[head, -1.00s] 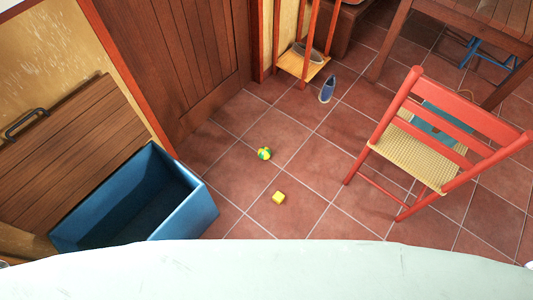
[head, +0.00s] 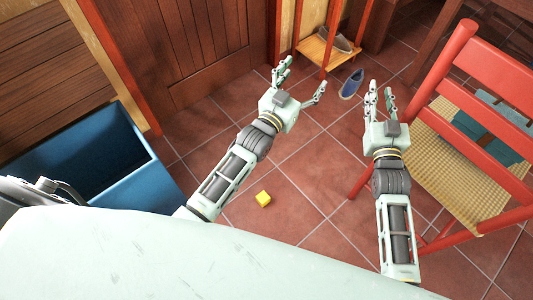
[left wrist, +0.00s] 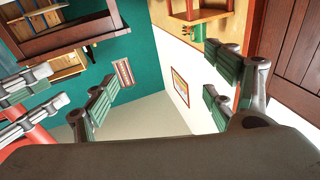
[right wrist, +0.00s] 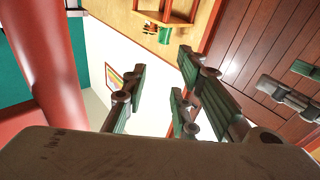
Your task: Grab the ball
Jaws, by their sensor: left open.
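A blue box (head: 150,185) stands at the left. A red chair (head: 490,75) is close to my right arm. A blue shoe (head: 351,84) lies near a small shelf (head: 322,52).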

